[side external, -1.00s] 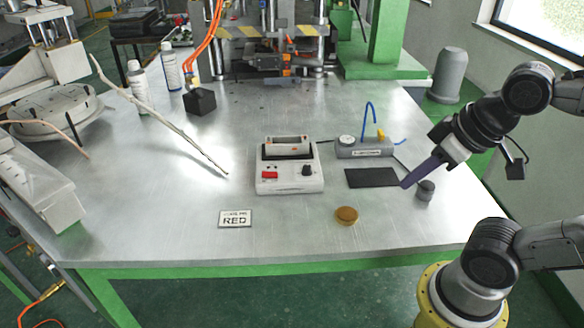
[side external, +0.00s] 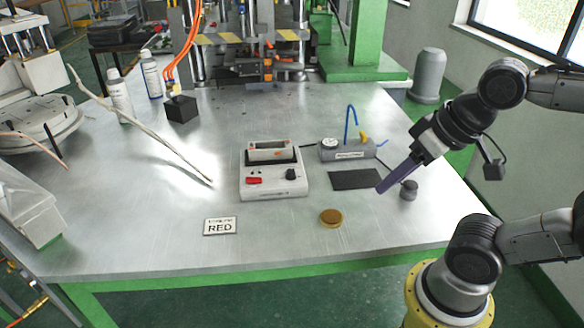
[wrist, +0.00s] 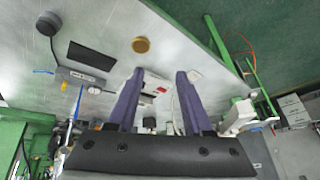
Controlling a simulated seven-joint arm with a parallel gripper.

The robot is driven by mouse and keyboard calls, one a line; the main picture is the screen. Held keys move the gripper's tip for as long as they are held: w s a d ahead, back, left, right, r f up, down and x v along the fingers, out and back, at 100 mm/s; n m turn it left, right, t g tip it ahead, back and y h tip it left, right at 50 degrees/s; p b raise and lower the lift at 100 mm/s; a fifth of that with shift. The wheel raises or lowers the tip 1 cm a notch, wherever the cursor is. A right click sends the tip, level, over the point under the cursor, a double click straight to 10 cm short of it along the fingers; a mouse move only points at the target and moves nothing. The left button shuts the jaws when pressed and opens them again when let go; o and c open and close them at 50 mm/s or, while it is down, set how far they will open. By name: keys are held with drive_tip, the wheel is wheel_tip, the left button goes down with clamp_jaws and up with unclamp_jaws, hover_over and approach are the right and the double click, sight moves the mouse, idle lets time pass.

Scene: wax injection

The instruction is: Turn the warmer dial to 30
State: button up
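The warmer (side external: 273,188) is a white box with a silver block in a dark recess on top, standing mid-table. Its black round dial (side external: 290,174) is at the front right, beside a red switch (side external: 254,181). The dial's setting is too small to read. My gripper (side external: 381,189), with long purple fingers, hangs to the right of the warmer, near the dark mat, well apart from the dial. In the wrist view my gripper (wrist: 160,73) has its fingers spread with nothing held. The warmer (wrist: 157,88) shows between them, partly hidden; I cannot make out the dial there.
A dark mat (side external: 355,180), a small dark cylinder (side external: 409,190) and a gold disc (side external: 331,218) lie right of the warmer. A grey unit (side external: 347,152) with a blue tube stands behind the mat. A sign reading RED (side external: 220,226) lies front left.

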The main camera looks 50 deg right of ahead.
drive_tip(key=shift+o, duration=0.6)
drive_tip(key=w+r+m, duration=0.1)
drive_tip(key=w+a+r+m, duration=0.1)
drive_tip(key=r+m, duration=0.1)
drive_tip(key=shift+r+m+y, duration=0.1)
drive_tip(key=shift+m+y, duration=0.2)
drive_tip(key=w+r+m, duration=0.3)
drive_tip(key=w+m, duration=0.1)
drive_tip(key=m+g+y, duration=0.3)
drive_tip(key=m, duration=0.9)
hover_over(291, 170)
drive_tip(key=s+a, duration=0.1)
drive_tip(key=s, duration=0.4)
wheel_tip(291, 170, down, 4)
drive_tip(key=w+d+f+m, duration=0.2)
drive_tip(key=d+f, duration=0.4)
drive_tip(key=f, duration=0.1)
drive_tip(key=x, duration=1.3)
drive_tip(key=shift+s+a, duration=0.15)
drive_tip(key=shift+a, duration=0.1)
drive_tip(key=shift+c, duration=0.3)
clamp_jaws()
